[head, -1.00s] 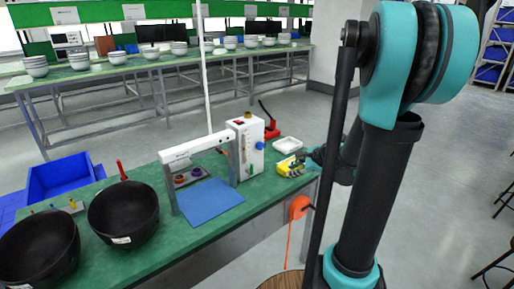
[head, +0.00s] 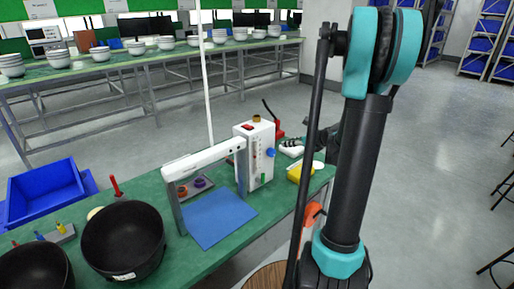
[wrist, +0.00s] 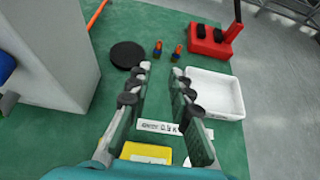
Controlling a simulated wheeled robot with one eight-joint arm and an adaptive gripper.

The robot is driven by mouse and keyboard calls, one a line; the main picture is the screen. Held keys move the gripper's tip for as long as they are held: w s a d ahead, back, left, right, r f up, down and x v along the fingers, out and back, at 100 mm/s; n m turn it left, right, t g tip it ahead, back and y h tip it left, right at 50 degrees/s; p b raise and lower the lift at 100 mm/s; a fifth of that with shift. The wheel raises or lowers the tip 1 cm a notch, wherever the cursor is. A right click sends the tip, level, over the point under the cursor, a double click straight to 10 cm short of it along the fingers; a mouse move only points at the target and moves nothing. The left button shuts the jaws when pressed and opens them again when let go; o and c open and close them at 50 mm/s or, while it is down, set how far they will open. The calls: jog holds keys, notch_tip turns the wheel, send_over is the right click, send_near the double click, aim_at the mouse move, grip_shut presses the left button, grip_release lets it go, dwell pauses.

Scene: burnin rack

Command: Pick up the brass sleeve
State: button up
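I cannot make out a brass sleeve for certain. A small brass-coloured cylinder (head: 256,118) sits on top of the white instrument box (head: 253,150) in the head view. My gripper is open in the wrist view (wrist: 162,70), its fingers apart and nothing held between them. Under and beyond it lie the green tabletop, a black disc (wrist: 127,55) and two small orange-and-blue pieces (wrist: 157,48) (wrist: 178,51). In the head view my gripper is over the bench's right end, partly hidden by my arm.
A white tray (wrist: 238,95) and a red device (wrist: 213,43) are beyond the fingers. A yellow object (wrist: 140,151) lies close below. The white box's wall (wrist: 91,60) stands to the left. Black bowls (head: 122,240), a blue mat (head: 219,217) and a white arch (head: 203,158) occupy the bench.

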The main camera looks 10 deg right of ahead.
jog(key=x, duration=1.2)
jog(key=shift+w+r, duration=0.15)
jog(key=shift+x, duration=2.9)
grip_shut()
